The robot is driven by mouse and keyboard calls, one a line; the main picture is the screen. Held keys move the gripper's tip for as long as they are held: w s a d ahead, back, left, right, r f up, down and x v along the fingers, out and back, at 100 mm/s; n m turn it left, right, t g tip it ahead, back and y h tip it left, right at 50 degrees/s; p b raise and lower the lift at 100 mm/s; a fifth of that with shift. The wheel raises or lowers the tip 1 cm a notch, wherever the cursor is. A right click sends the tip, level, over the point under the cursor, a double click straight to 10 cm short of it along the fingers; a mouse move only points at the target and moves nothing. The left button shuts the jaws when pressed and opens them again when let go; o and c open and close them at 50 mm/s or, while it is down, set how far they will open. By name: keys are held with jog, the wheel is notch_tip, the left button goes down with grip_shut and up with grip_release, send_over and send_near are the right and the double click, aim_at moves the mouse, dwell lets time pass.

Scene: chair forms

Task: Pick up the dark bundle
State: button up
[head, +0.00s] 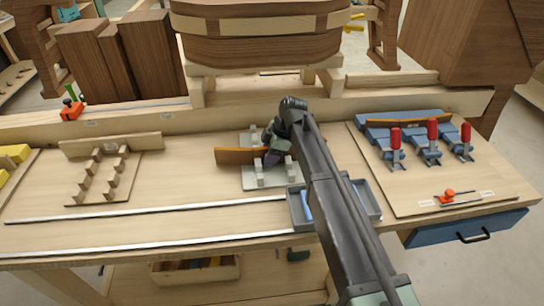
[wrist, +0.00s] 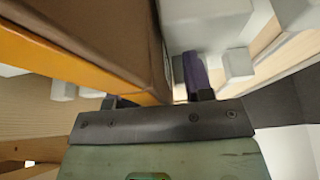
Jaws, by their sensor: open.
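A dark brown bundle with an orange edge (head: 235,156) lies in a pale grey fixture (head: 262,180) at the middle of the bench. In the wrist view the bundle (wrist: 95,45) is close and large, with its orange edge towards me. My gripper (head: 270,155) is over the fixture at the bundle's right part, partly hidden by my own arm. In the wrist view the right finger shows just right of the bundle's end, and the left finger is mostly hidden behind the orange edge. My gripper is open; contact with the bundle cannot be told.
Pale grey fixture blocks (wrist: 205,25) stand close to the right finger. A grey tray (head: 300,208) sits in front. A blue clamp fixture (head: 430,140) with red-handled clamps holds another orange-edged strip at right. A pegged wooden rack (head: 100,175) stands left. Metal rails cross the front left.

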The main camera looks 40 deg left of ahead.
jog(key=shift+f, duration=0.1)
grip_shut()
notch_tip(320, 180, up, 20)
jog(key=p, duration=2)
jog(key=shift+r, duration=0.2)
